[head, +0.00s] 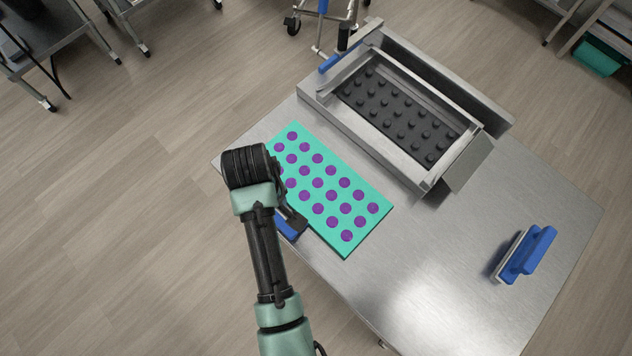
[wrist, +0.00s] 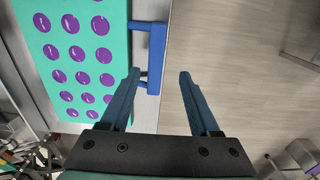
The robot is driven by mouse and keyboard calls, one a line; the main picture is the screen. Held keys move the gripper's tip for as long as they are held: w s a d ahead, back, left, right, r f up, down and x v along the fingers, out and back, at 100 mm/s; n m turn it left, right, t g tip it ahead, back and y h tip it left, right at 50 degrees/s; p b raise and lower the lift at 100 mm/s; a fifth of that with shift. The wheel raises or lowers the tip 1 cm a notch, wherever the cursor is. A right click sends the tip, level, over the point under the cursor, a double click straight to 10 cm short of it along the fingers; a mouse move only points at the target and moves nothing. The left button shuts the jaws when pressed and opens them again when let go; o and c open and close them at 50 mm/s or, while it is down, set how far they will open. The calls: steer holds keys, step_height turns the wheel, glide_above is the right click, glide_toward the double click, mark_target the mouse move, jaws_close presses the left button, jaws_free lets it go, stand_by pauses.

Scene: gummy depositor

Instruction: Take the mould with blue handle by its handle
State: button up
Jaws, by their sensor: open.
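The mould (head: 335,200) is a flat teal slab with rows of purple rounds, lying on the steel table at its left edge. Its blue handle (head: 287,227) sticks out past the table edge, partly hidden by my gripper in the head view. In the wrist view the mould (wrist: 80,50) is at left and the handle (wrist: 157,45) is a blue bar near top centre. My gripper (wrist: 160,74) is open and empty. Its left finger appears at the gap between mould and bar, its right finger beyond the bar. I cannot tell whether they touch it.
A steel depositor frame (head: 410,170) with a dark studded plate (head: 385,105) stands at the table's back. A blue-handled scraper-like tool (head: 527,255) is at right on the table (head: 450,280). The front middle of the table is clear. Trolleys stand at the back left.

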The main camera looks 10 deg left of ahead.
steer(key=shift+w+d+f+p, duration=0.1)
steer(key=shift+f+p, duration=0.1)
steer(key=shift+f, duration=0.75)
steer(key=shift+d+f+p, duration=0.15)
steer(key=shift+f+p, duration=0.05)
steer(key=shift+f, duration=0.75)
steer(key=shift+w+d+f+p, duration=0.1)
steer(key=shift+f+p, duration=0.1)
steer(key=shift+f, duration=0.75)
jaws_close()
steer(key=shift+r, duration=0.1)
